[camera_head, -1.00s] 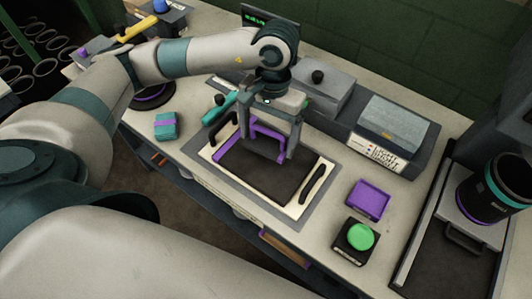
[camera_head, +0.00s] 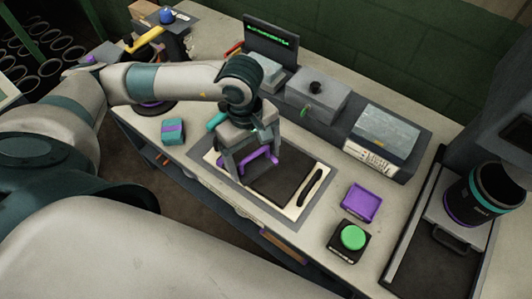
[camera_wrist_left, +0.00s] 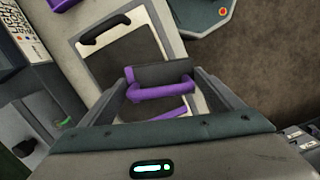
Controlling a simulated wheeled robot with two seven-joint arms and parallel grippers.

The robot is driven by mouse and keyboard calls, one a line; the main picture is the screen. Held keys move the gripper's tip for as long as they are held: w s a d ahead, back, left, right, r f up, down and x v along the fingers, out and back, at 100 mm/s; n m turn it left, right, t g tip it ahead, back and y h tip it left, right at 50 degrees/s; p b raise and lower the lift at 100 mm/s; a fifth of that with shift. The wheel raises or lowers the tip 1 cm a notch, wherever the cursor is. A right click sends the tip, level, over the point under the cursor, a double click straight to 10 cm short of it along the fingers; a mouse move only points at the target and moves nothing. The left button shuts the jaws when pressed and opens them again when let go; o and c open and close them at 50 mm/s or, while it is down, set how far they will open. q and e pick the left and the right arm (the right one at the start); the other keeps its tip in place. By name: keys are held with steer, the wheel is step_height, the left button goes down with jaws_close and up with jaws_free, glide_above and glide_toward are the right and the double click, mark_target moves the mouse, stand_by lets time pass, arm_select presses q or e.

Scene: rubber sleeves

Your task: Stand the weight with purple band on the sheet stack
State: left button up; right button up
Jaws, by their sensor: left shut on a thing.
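My left gripper (camera_head: 256,166) is shut on a dark weight with a purple band (camera_wrist_left: 160,93), its purple bar running across between the fingers in the wrist view. The purple bar also shows in the head view (camera_head: 262,159). A purple strip shows at the stack's edge in the wrist view. I cannot tell whether the weight touches the sheets. My right gripper is not in view.
A teal block with a purple stripe (camera_head: 173,131) lies left of the frame. To the right are a purple tray (camera_head: 360,202), a green button (camera_head: 353,237) and a dark canister (camera_head: 478,195). Grey machines (camera_head: 385,138) line the back.

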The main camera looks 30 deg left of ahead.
mark_target(249, 177)
arm_select(q)
steer(key=s+n, duration=0.1)
steer(key=r+n+p, duration=0.1)
steer(key=n, duration=0.1)
steer(key=s+n+p, duration=0.1)
steer(key=n, duration=0.1)
steer(key=shift+s+r+t, duration=0.3)
steer(key=shift+s+r, duration=0.05)
steer(key=shift+s+r+n+p, duration=0.15)
steer(key=shift+s+n+p, duration=0.15)
steer(key=shift+n, duration=0.4)
steer(key=shift+s+r+n+p, duration=0.1)
steer(key=shift+s+n+p, duration=0.2)
steer(key=shift+n, duration=0.4)
steer(key=shift+f, duration=0.1)
